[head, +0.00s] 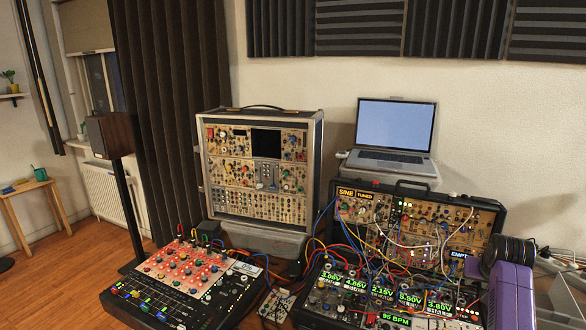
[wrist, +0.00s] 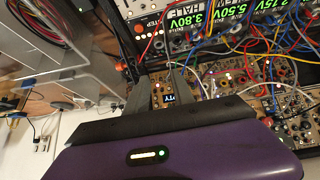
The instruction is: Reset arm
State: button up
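In the wrist view my gripper (wrist: 161,84) shows two grey fingers standing apart, with nothing held between them. A small lit display (wrist: 170,98) and the patch panel appear in the gap beyond the fingers; I cannot tell how far away. In the head view the purple and dark grey end of my arm (head: 511,291) is at the right edge, in front of the right end of the open synth case (head: 420,222). The fingers cannot be made out there.
A tall synth case (head: 256,170) stands behind a red-panelled mixer (head: 187,275). A laptop (head: 394,133) sits on a stand. Loose cables hang over the front modules (head: 385,300) beside my arm. A white surface (head: 569,296) is at the far right.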

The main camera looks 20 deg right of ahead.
jog(key=s+a+n+t+h, duration=0.1)
jog(key=s+a+n+t, duration=0.15)
jog(key=a, duration=0.75)
jog(key=s+a+n+t, duration=0.1)
jog(key=a+t, duration=0.3)
jog(key=a, duration=0.5)
jog(key=s+a+n+t+h, duration=0.15)
jog(key=a+t, duration=0.25)
jog(key=a, duration=0.6)
jog(key=s+a+r+n+t+y, duration=0.1)
jog(key=s+a+r+n+y, duration=0.15)
jog(key=s+a, duration=0.6)
jog(key=s+a+r+n+t+y, duration=0.1)
jog(key=s+a+r+t+y, duration=0.15)
jog(key=s+a, duration=0.65)
jog(key=s+a+f+n+g+y, duration=0.1)
jog(key=s+a+f+g+y, duration=0.1)
jog(key=s+a, duration=0.4)
jog(key=shift+s+a+g+y+b, duration=0.35)
jog(key=shift+s+g+y, duration=0.45)
jog(key=shift+s, duration=0.4)
